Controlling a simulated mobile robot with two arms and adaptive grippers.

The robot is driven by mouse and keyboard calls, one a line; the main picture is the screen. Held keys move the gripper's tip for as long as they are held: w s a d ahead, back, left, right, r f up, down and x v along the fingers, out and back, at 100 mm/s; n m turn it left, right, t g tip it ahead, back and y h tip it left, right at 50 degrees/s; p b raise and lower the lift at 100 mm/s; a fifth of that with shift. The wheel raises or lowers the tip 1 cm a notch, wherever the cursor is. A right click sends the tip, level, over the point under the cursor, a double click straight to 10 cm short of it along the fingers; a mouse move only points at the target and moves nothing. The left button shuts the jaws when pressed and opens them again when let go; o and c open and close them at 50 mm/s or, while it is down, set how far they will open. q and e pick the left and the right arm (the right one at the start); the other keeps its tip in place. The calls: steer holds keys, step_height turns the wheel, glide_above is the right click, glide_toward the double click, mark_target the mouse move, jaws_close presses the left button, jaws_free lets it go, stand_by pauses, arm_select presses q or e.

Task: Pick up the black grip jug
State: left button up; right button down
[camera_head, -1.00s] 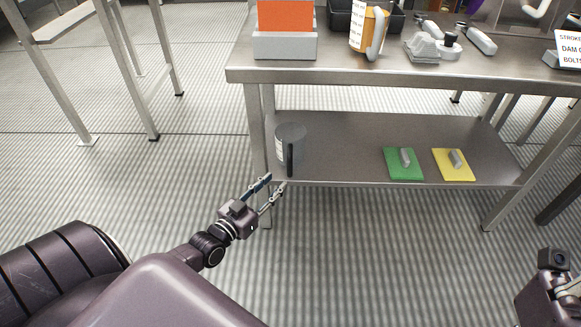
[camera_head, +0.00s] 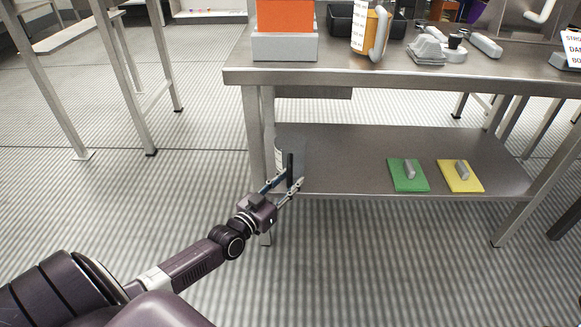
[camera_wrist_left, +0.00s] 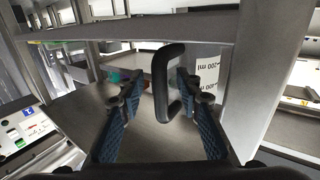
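The black grip jug (camera_head: 298,150) stands on the lower shelf of the steel table near its left end. It is grey with a white label, and its black upright handle (camera_head: 290,168) faces me. My left gripper (camera_head: 284,182) is open at the handle. In the left wrist view, the black handle (camera_wrist_left: 160,85) is between the spread fingers of the left gripper (camera_wrist_left: 157,100), with gaps on both sides. The jug's label (camera_wrist_left: 190,77) with "200 ml" marks shows behind the right finger. My right gripper is not in view.
The table top (camera_head: 400,76) overhangs the shelf, and a table leg (camera_head: 254,150) stands just left of the jug. A green board (camera_head: 402,180) and a yellow board (camera_head: 467,183) lie farther right on the shelf (camera_head: 345,170). An orange jug (camera_head: 375,35) stands on the top.

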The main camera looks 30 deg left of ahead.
arm_select(q)
steer(key=shift+c, duration=0.4)
jaws_close()
steer(key=shift+r, duration=0.15)
